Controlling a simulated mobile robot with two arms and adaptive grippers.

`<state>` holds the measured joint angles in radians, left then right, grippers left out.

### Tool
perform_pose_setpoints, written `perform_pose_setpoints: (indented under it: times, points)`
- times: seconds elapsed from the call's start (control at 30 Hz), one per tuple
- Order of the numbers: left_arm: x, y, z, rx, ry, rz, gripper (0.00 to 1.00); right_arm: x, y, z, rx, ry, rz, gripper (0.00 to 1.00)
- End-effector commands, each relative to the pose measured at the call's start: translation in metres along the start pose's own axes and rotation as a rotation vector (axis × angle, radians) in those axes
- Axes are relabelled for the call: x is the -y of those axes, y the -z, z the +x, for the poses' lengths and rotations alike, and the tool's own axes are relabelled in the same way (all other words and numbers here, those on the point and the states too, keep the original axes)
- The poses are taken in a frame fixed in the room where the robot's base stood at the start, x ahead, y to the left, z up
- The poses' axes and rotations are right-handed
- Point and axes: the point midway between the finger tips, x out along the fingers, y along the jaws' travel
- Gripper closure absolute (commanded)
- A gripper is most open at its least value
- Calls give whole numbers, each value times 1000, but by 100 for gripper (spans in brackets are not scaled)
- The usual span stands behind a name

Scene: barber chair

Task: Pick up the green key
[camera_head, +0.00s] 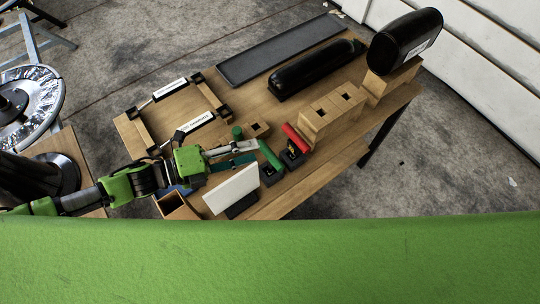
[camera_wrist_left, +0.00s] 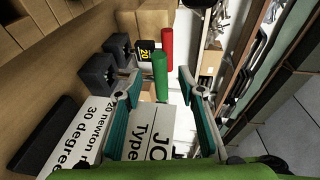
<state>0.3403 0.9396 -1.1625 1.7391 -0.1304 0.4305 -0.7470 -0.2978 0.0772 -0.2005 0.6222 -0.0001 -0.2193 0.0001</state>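The green key (camera_head: 270,154) stands tilted in a small black block near the front edge of the wooden table in the head view. In the left wrist view the green key (camera_wrist_left: 160,78) shows as a green cylinder. My left gripper (camera_head: 245,153) reaches in from the left, its fingers pointing at the key. In the left wrist view my left gripper (camera_wrist_left: 160,84) is open, with teal fingers on either side of the key's line and gaps visible. I cannot tell how deep the key sits between them. My right gripper is not in view.
A red key (camera_head: 296,138) in a black block stands just right of the green key. A white sign (camera_head: 231,188) stands in front of my left gripper. Wooden blocks (camera_head: 330,112) stand further right.

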Motion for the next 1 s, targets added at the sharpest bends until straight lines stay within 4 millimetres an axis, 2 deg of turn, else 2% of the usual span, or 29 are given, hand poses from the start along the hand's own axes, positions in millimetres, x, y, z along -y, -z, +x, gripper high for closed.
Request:
perform_pose_setpoints:
  times: [0.13,0.4,0.7,0.83,1.0]
  points:
    - [3,0,12,-2,2,1,64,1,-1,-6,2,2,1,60]
    - [1,0,49,-1,1,0,64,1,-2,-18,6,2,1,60]
    - [-1,0,54,0,-1,0,64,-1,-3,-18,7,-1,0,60]
    - [-1,0,54,0,-1,0,98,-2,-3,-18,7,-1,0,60]
    - [0,0,54,-1,0,0,100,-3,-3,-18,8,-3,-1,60]
